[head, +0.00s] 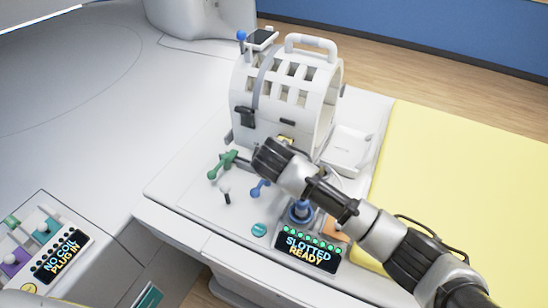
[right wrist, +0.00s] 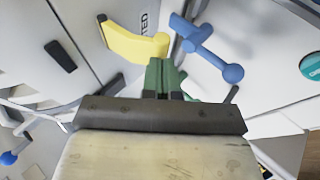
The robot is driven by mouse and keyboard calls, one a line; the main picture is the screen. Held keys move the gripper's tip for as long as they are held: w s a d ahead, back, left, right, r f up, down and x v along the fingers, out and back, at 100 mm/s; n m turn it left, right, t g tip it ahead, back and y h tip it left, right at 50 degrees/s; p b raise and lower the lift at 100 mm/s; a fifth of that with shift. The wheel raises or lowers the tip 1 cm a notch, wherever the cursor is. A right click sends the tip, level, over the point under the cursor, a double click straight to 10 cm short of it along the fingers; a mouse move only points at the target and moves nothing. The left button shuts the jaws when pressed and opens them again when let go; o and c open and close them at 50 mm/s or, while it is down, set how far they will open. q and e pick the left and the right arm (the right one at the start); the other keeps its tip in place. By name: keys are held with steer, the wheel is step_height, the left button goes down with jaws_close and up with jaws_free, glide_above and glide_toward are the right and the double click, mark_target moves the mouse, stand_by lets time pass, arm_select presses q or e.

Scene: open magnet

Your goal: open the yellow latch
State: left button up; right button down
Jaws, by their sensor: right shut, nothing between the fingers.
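The yellow latch (right wrist: 135,44) sticks out from the white housing in the right wrist view, just up and left of my fingers. In the head view only a small piece of the yellow latch (head: 286,138) shows above my right gripper (head: 257,158). My right gripper, also in the wrist view (right wrist: 163,95), is shut and empty. A green lever (head: 221,166) is beside it in the head view; green also shows at the fingers in the wrist view, and I cannot tell whether they touch. My left gripper is out of view.
A blue lever (right wrist: 208,46) is close on the right in the wrist view. A white slotted coil housing (head: 290,90) with a top handle stands behind my gripper. A "SLOTTED READY" display (head: 308,250) is in front, and a yellow pad (head: 460,190) lies right.

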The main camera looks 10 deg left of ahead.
steer(key=a+b+v, duration=0.1)
steer(key=v, duration=0.9)
steer(key=shift+s+d+r, duration=0.25)
steer(key=shift+d+r, duration=0.1)
steer(key=shift+d, duration=0.2)
steer(key=shift+f, duration=0.1)
